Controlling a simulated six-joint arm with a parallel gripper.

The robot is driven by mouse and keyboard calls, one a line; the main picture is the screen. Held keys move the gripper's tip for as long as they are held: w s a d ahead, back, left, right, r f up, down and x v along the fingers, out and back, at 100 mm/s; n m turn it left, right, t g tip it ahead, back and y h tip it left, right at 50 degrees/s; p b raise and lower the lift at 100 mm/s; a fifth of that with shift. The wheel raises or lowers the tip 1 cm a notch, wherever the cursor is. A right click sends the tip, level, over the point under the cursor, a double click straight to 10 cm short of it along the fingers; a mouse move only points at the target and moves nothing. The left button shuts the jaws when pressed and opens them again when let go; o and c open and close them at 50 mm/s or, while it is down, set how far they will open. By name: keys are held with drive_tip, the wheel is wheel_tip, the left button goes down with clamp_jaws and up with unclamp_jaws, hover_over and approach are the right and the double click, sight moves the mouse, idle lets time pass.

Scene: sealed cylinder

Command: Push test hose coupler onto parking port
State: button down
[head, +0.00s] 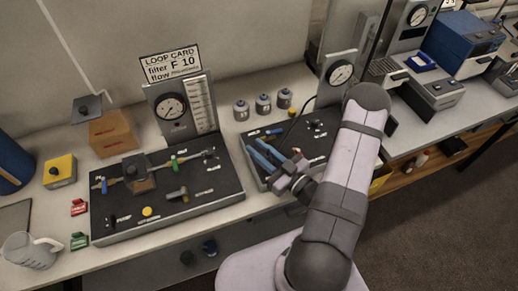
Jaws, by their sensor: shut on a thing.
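My gripper (264,153) reaches in from the right, low over the right-hand dark panel (252,178). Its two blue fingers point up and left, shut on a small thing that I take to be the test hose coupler. The fingers mostly hide it. A thin black hose (307,104) curves down from beside the right gauge (340,73) towards this panel. Its lower end is hard to follow. I cannot pick out the parking port among the small fittings (316,126) on the panel, nor tell whether the coupler touches it.
Several grey canisters (263,104) stand behind the right panel. A cardboard box (113,132), a yellow box (60,171) and a clear jug (30,251) stand left. Blue equipment (462,41) stands right.

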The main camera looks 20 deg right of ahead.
sight(271, 160)
drive_tip(key=c, duration=1.5)
unclamp_jaws()
drive_tip(key=shift+o, duration=0.2)
drive_tip(key=shift+s+d+f, duration=0.1)
drive_tip(key=shift+s, duration=0.05)
drive_tip(key=shift+s+d+f+b, duration=0.1)
drive_tip(key=shift+s+d+b, duration=0.15)
drive_tip(key=shift+s+b, duration=0.2)
drive_tip(key=shift+b+v, duration=1.1)
drive_tip(key=shift+v, duration=1.9)
drive_tip(key=shift+a, duration=0.1)
